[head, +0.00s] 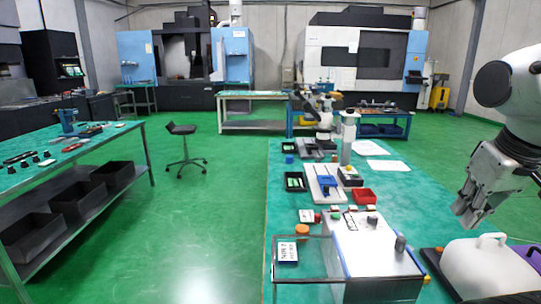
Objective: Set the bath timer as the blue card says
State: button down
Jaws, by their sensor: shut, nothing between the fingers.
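A white box with blue edges (370,262) stands at the front of the green-topped bench; it looks like the bath timer. A dark knob (400,243) is on its top at the right, and a smaller knob (372,221) is farther back. Small dark markings on its top are too small to read. A small blue-edged card (287,250) with a white face and dark lettering lies at the left by a clear-walled tank (308,272); its lettering appears upside down and I cannot read it surely. My gripper (465,212) is shut and empty, right of the box and apart from it.
A white jug (475,265) and a purple container (528,256) stand in a dark tray at the right, below my gripper. An orange cap (302,231), a red bin (364,195) and a white-based fixture (322,190) are farther back.

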jog(key=shift+s+d+r, duration=0.2)
jog(key=shift+d+r, duration=0.15)
jog(key=shift+d, duration=0.1)
